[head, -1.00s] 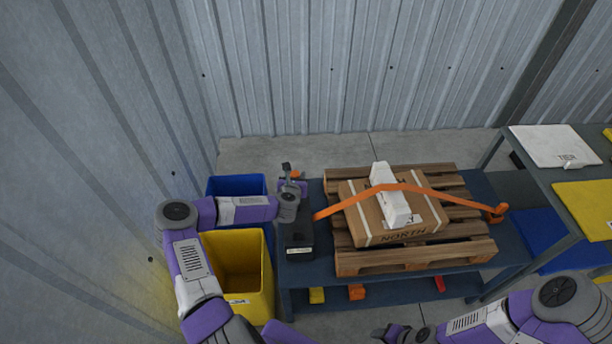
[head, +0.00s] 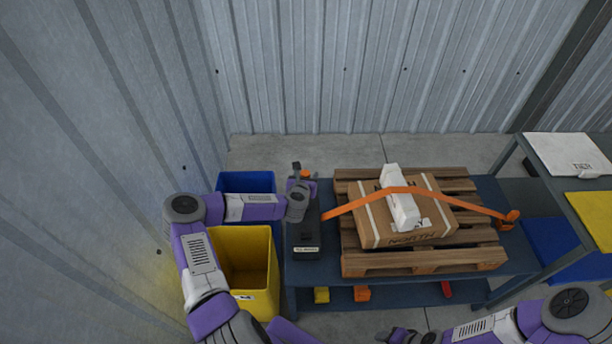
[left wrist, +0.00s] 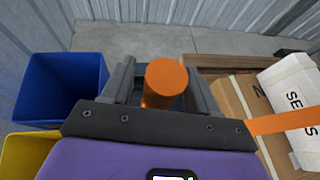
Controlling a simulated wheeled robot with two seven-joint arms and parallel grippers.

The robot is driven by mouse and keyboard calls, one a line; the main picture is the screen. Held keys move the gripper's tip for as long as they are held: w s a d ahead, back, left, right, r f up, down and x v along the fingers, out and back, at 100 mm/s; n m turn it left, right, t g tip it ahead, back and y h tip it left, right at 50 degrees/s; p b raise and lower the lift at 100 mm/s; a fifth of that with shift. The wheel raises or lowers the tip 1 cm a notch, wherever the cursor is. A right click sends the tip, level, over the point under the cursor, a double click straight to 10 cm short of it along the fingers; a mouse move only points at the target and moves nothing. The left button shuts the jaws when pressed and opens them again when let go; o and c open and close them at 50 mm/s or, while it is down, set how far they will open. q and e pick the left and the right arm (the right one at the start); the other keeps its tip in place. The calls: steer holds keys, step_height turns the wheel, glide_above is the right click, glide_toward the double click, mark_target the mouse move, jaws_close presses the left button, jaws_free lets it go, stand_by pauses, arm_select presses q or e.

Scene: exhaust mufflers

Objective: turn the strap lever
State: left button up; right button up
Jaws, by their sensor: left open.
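The orange strap lever (head: 305,174) shows as a small piece beside my left gripper (head: 297,171), at the left end of the blue bench. In the left wrist view, its round orange end (left wrist: 166,77) stands between the two spread grey fingers of my left gripper (left wrist: 160,85). The gripper is open, and I cannot tell whether a finger touches the lever. The orange strap (head: 420,191) runs over a box and white package to an orange fitting at the right. The lever's base is mostly hidden. My right gripper (head: 402,335) shows only partly at the bottom edge.
A cardboard box (head: 375,235) marked NORTH lies on a wooden pallet (head: 420,262), with a white package (head: 402,205) on top. Blue (head: 247,181) and yellow (head: 262,302) bins stand left of the bench. A higher table (head: 560,180) is at right.

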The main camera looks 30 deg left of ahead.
arm_select(q)
steer(key=v, duration=0.6)
steer(key=shift+s+r, duration=0.2)
steer(key=shift+s, duration=0.1)
arm_select(e)
steer(key=shift+r, duration=0.2)
arm_select(q)
steer(key=shift+f, duration=0.1)
arm_select(e)
steer(key=shift+s, duration=0.1)
